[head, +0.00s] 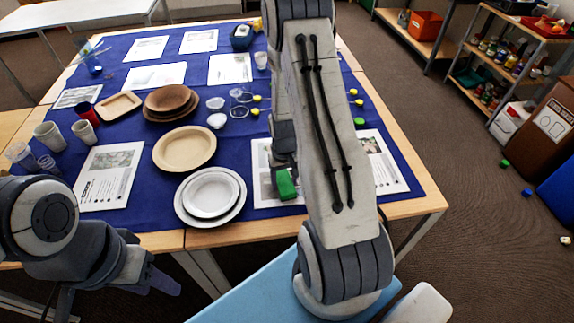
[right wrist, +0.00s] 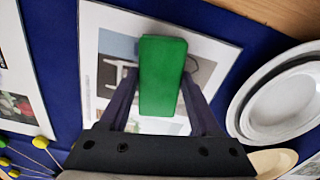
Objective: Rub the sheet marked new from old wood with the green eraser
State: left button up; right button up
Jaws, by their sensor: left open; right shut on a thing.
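My right gripper (head: 284,168) is shut on the green eraser (head: 287,185) above a white printed sheet (head: 263,192) at the table's front, right of the white plates. In the right wrist view the eraser (right wrist: 163,75) sits between the fingers and covers part of the sheet's (right wrist: 96,22) grey picture. I cannot tell whether the eraser touches the paper. My right arm hides part of this sheet, and its heading is not readable. Another sheet (head: 395,172) lies to the right. My left gripper (head: 150,279) is open and empty, low in front of the table.
White plates (head: 238,205), a tan plate (head: 185,165) and brown bowls (head: 170,103) stand left of the eraser. Cups (head: 50,137) and a sheet (head: 108,160) are further left. More sheets (head: 230,68) lie behind. Yellow-tipped sticks (head: 255,112) lie near my right arm.

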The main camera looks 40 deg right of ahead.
notch_tip(320, 180, up, 4)
jog(key=shift+w+a+f+p, duration=0.1)
jog(key=shift+w+p, duration=0.05)
jog(key=shift+p, duration=0.85)
jog(key=shift+r+p, duration=1.6)
jog(key=shift+r, duration=0.3)
